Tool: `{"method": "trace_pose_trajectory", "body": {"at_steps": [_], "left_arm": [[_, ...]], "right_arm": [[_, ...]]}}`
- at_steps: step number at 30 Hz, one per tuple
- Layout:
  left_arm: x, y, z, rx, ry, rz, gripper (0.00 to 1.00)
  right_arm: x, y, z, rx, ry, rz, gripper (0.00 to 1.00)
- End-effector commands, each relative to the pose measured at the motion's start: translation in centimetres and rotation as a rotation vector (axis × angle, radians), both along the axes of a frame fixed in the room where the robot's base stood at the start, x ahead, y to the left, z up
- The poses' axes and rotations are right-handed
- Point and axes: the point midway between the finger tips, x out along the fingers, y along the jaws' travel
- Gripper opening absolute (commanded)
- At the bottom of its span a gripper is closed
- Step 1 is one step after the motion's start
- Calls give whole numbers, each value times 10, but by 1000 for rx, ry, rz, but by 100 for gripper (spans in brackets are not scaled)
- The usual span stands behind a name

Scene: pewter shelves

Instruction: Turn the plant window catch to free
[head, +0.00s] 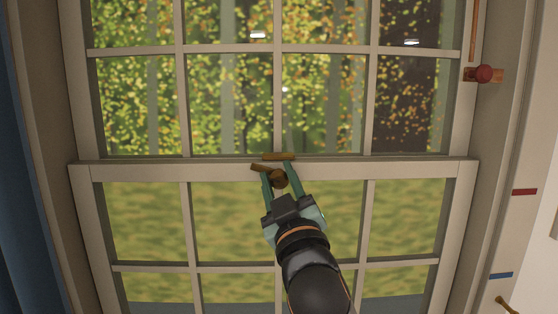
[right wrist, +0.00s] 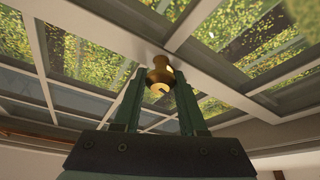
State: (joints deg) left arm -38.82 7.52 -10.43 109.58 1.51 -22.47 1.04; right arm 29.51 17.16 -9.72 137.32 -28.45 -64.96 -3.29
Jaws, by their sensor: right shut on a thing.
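The brass window catch (head: 260,168) sits at the middle of the sash window's meeting rail in the head view. A flat brass plate (head: 279,156) lies just above it on the rail, and the catch's short lever lies slightly tilted below that plate. My right gripper (head: 277,171) reaches up from below, its two green fingers on either side of the catch's round knob, shut on it. In the right wrist view the brass knob (right wrist: 160,75) stands between the fingers. Part of the catch is hidden by the fingers. My left gripper is not in view.
The window frame (head: 120,172) surrounds several panes. A red knob on a wooden piece (head: 484,74) is on the right jamb. Red (head: 524,192) and blue (head: 501,276) marks are on the right wall, with a brass handle (head: 506,305) below. Something dark blue hangs at the left edge.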

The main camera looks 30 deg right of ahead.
Motion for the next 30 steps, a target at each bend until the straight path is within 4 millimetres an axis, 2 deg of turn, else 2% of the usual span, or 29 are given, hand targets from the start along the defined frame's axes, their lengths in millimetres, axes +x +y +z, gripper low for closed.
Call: {"method": "trace_pose_trajectory", "body": {"at_steps": [1,3,12,30], "left_arm": [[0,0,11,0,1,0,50],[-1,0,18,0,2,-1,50],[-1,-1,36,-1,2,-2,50],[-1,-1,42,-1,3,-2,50]], "right_arm": [[1,0,3,-35,30,-1,0],[0,0,3,-81,57,-1,0],[1,0,0,-221,143,1,0],[1,1,-2,-278,175,1,0]]}}
